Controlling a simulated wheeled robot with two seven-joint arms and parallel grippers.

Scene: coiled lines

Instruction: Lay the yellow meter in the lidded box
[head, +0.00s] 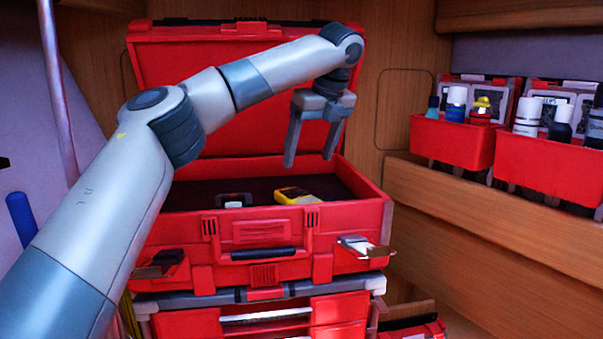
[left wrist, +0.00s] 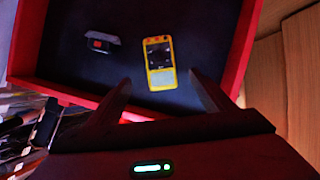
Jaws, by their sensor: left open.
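The yellow meter (head: 295,196) lies inside the red lidded box (head: 350,221), on its dark floor right of the middle. The box's lid (head: 160,85) stands open at the back. My left gripper (head: 308,162) is open and empty above the box, apart from the meter. In the left wrist view its fingers (left wrist: 160,87) are spread, with the meter beyond them. My right gripper is not in view.
A small dark item (head: 234,200) with a pale and red face lies in the box, left of the meter. An open latch (head: 362,247) juts from the box's front right.

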